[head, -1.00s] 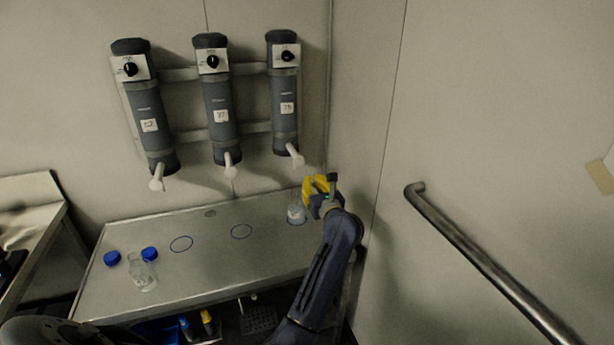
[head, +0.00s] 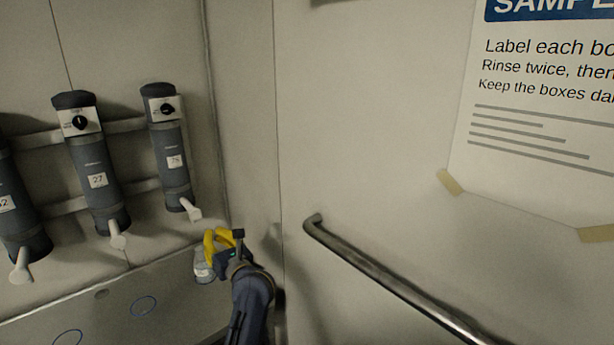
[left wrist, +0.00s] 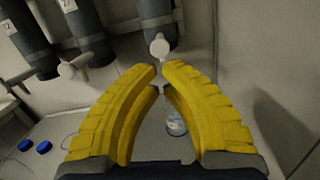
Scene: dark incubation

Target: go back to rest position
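My left gripper (head: 218,242) has yellow fingers and is in front of the corner, by the rightmost dispenser's spout in the head view. In the left wrist view its fingers (left wrist: 160,78) hold nothing, and a narrow gap shows between their tips. A clear bottle (head: 203,267) stands on the metal counter behind the gripper, partly covered by it. The bottle (left wrist: 174,122) also shows in the left wrist view, beyond the fingers and apart from them, partly hidden by the right finger. My right gripper is not in view.
Grey dispensers (head: 97,178) with white spouts hang on the wall. The metal counter (head: 180,300) bears blue circles. A metal handrail (head: 385,280) runs along the right wall below a poster (head: 560,130). Two blue caps (left wrist: 43,147) lie on the counter.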

